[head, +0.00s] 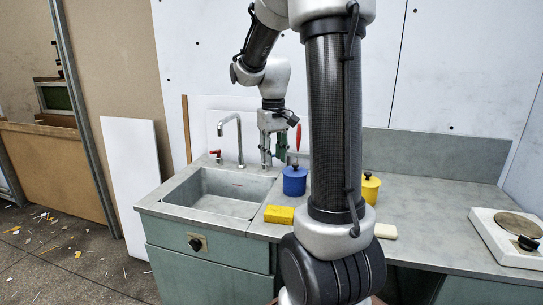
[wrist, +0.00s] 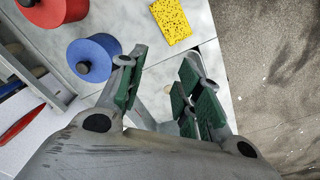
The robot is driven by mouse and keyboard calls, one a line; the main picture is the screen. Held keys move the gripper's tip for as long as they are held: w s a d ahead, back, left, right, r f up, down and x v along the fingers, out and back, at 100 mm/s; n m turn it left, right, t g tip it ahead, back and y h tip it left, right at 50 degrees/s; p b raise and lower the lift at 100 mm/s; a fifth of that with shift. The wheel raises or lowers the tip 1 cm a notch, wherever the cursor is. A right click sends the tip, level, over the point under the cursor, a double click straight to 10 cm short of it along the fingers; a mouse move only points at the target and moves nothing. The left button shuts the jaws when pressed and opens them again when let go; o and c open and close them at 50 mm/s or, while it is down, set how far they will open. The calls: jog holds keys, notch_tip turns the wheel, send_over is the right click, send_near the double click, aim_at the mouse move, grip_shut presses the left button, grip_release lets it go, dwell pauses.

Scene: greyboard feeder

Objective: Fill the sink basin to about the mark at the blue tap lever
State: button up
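The grey sink basin (head: 189,190) is set into the counter at the left; its floor looks bare grey and I see no clear water. A faint reddish mark (head: 238,184) shows on its back wall. The curved metal tap (head: 239,130) stands behind it, with a red lever (head: 216,154) on its left. No blue tap lever can be made out; my gripper covers the area right of the tap. My gripper (head: 274,158) hangs there, pointing down. In the wrist view my gripper (wrist: 160,75) has its green-padded fingers apart with nothing held between them.
A blue pot (head: 294,181), a yellow sponge (head: 279,214), a yellow pot (head: 370,188) and a whitish block (head: 386,231) stand on the counter. A hotplate (head: 508,235) is at the right. The wrist view shows a red pot (wrist: 50,10). Counter between yellow pot and hotplate is clear.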

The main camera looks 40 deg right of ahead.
jog(key=w+d+f+n, duration=0.2)
jog(key=w+d+f, duration=0.2)
jog(key=w+d, duration=0.4)
jog(key=w+d+f+n, duration=0.35)
jog(key=w+d, duration=0.25)
jog(key=w, duration=0.3)
jog(key=w+d+r+n+t+h, duration=0.1)
jog(key=w+d+r+n, duration=0.15)
jog(key=w+n, duration=0.2)
jog(key=shift+m, duration=0.3)
jog(key=f, duration=0.4)
jog(key=w+f, duration=0.1)
jog(key=f, duration=0.1)
jog(key=shift+w+d+f, duration=0.1)
jog(key=shift+d+f, duration=0.1)
jog(key=shift+d, duration=0.2)
jog(key=shift+c, duration=0.4)
grip_shut()
